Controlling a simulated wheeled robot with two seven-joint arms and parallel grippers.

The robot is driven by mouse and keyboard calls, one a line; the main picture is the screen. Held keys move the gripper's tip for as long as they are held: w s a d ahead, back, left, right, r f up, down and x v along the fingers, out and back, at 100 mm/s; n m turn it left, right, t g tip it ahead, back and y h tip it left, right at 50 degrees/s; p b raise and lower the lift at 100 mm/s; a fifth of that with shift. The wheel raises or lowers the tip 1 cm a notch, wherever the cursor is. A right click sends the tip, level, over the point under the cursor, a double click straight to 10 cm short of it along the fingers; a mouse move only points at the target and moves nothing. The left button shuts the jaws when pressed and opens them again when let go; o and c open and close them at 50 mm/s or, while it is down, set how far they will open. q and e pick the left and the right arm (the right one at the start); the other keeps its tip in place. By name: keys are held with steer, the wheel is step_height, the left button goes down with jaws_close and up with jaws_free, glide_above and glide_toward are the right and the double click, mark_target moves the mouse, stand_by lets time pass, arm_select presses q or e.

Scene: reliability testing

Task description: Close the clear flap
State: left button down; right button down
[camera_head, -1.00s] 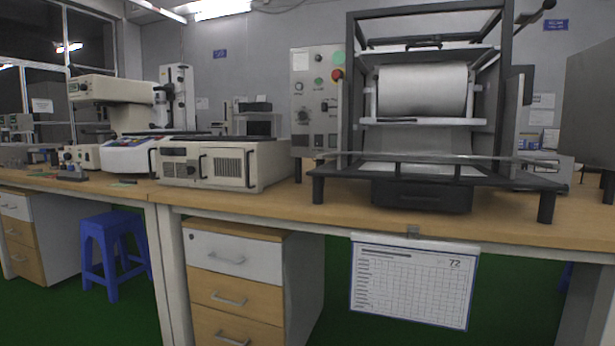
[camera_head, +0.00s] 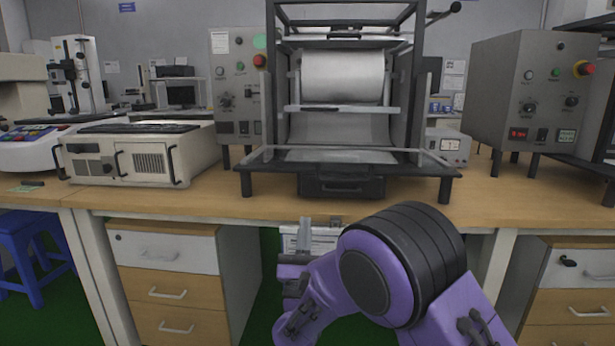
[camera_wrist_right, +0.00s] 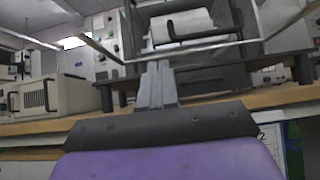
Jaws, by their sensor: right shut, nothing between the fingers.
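The clear flap (camera_head: 432,156) is a see-through panel with a thin grey edge at the front of the black-framed machine (camera_head: 270,80). It lies lowered, nearly level, in front of the machine's white roller. In the right wrist view its thin edge (camera_wrist_right: 215,46) crosses above my fingers. My right gripper (camera_head: 304,224) is shut and empty, below and in front of the flap, apart from it, near the table's front edge. It also shows in the right wrist view (camera_wrist_right: 157,80), pointing toward the machine. My left gripper is out of view.
A beige instrument box (camera_head: 140,155) stands left of the machine, and a grey control box (camera_head: 530,95) stands to the right. The wooden tabletop (camera_head: 215,190) is clear beside the machine's legs. A paper sheet hangs below the table edge, partly behind my right arm.

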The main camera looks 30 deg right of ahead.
steer(key=w+d+r, duration=0.3)
steer(key=w+r, duration=0.2)
steer(key=r, duration=0.4)
steer(key=shift+r, duration=0.1)
